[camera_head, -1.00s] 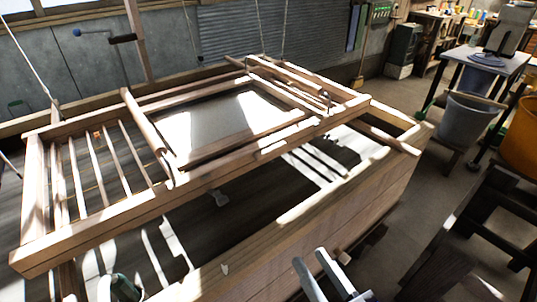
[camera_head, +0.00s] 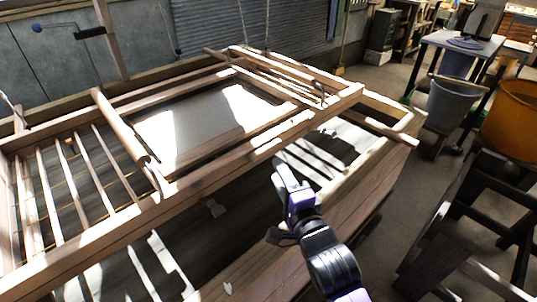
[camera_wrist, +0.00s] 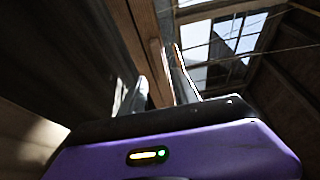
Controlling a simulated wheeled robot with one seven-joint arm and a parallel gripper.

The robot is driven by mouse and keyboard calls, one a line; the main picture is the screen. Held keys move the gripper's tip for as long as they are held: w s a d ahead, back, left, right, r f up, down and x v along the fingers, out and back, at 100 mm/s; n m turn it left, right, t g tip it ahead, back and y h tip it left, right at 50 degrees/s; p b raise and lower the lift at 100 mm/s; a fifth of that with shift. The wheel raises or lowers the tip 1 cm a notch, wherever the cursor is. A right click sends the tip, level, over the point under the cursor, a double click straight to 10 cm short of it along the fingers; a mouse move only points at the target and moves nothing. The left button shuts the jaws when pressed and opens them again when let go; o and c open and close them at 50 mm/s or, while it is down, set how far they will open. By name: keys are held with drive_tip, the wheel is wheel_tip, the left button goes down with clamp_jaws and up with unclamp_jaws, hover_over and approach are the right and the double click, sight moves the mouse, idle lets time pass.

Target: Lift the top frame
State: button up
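The top frame (camera_head: 180,187) is a light wooden frame with slats at its left end, a roller-like bar across it and a grey panel in its middle. It lies level over a large wooden vat (camera_head: 345,200). My gripper (camera_head: 281,174) is in front of the frame's near rail, over the vat's near side, apparently below the rail. In the wrist view my gripper's two fingers (camera_wrist: 160,85) stand apart, pointing up. A wooden beam (camera_wrist: 150,45) shows beyond and between them; I cannot tell whether they touch it.
A dark wooden stand (camera_head: 480,220) is at right, near an orange tub (camera_head: 512,135) and a grey bucket (camera_head: 455,105). A small table (camera_head: 480,50) stands behind. Ropes hang at the back. Floor between vat and stand is clear.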

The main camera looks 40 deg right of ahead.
sight(268, 153)
drive_tip(key=x, duration=0.7)
drive_tip(key=shift+w+p, duration=0.15)
drive_tip(key=shift+p, duration=0.2)
drive_tip(key=shift+c, duration=0.2)
clamp_jaws()
idle(0.9)
